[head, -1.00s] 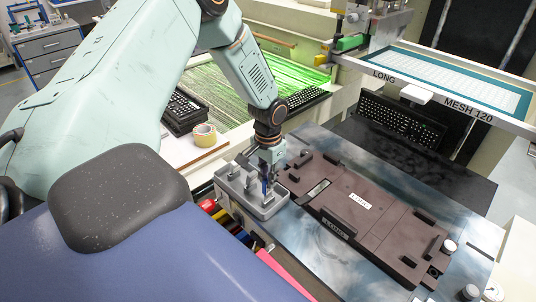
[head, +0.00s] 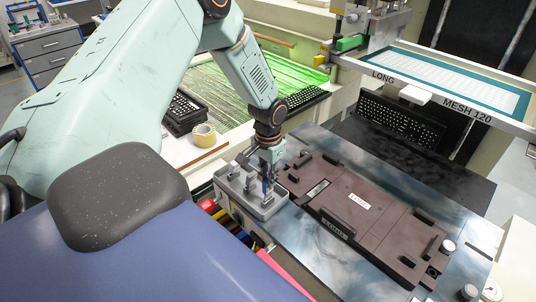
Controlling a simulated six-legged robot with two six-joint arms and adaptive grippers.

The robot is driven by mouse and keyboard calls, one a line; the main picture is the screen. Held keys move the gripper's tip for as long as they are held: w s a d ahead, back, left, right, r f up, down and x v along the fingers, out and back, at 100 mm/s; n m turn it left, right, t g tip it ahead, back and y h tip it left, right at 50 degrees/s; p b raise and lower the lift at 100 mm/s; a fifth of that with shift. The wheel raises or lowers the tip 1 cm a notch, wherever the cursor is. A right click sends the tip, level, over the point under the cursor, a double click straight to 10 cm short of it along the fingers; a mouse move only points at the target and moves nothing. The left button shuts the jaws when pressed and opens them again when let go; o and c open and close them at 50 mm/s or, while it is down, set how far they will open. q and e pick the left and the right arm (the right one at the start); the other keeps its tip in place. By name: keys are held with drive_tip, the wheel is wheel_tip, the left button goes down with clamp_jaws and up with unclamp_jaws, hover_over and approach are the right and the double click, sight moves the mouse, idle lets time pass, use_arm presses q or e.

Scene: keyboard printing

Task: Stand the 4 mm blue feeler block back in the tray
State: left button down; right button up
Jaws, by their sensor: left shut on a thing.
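A grey tray (head: 262,212) with several small upright pieces sits at the left end of the metal table. My left gripper (head: 266,176) points down over the tray's right part and is shut on the blue feeler block (head: 265,187). The block shows as a small dark blue upright sliver under the fingers, at the tray. I cannot tell whether its lower end touches the tray floor. My right gripper is out of view.
A brown fixture plate (head: 385,222) lies right of the tray. A screen frame (head: 450,92) and a black keyboard (head: 400,120) are behind it. A tape roll (head: 203,136) and stacked keyboards (head: 180,110) stand on the left bench. Knobs (head: 448,246) stand at the front right.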

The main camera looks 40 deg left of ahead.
use_arm(q)
drive_tip(key=shift+f+b, duration=0.75)
drive_tip(key=shift+f, duration=0.35)
idle(0.8)
drive_tip(key=c, duration=1.2)
unclamp_jaws()
wheel_tip(320, 180, up, 6)
drive_tip(key=p, duration=0.6)
drive_tip(key=shift+r, duration=0.2)
drive_tip(key=shift+f, duration=0.1)
wheel_tip(320, 180, up, 12)
